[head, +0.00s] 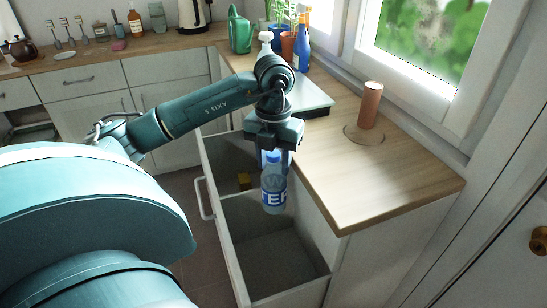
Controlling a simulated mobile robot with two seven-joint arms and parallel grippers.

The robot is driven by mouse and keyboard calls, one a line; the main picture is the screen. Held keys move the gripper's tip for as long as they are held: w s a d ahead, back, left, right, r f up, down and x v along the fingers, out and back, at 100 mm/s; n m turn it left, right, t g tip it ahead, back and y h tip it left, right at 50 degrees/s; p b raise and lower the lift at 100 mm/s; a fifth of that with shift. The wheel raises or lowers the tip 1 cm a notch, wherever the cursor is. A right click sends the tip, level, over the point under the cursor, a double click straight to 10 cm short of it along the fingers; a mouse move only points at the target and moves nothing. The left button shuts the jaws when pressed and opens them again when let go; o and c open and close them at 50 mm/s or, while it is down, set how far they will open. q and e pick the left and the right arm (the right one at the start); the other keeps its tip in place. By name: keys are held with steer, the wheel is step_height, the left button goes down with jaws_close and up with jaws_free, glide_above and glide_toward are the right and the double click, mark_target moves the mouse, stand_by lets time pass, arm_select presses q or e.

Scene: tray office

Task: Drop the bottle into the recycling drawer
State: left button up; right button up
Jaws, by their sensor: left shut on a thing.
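A clear bottle (273,190) with a blue cap and a blue-and-white label hangs upright in my left gripper (272,156). The gripper points down and is shut on the bottle near its cap. The bottle is over the open drawer (232,264), in front of the counter edge. The drawer is pulled out from the cabinet and has a divider between a far and a near compartment. The near compartment looks empty. My right gripper is not in view.
The wooden counter (330,185) lies right of the drawer, with a brown cylinder (370,105) on it. A green watering can (240,32), a blue spray bottle (302,42) and potted plants stand farther back. The drawer's handle (203,198) sticks out to the left.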

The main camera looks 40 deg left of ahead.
arm_select(q)
steer(key=o, duration=1.3)
steer(key=shift+s, duration=0.1)
steer(key=shift+d+r, duration=0.1)
step_height(320, 180, up, 13)
steer(key=p, duration=0.4)
steer(key=shift+a, duration=0.25)
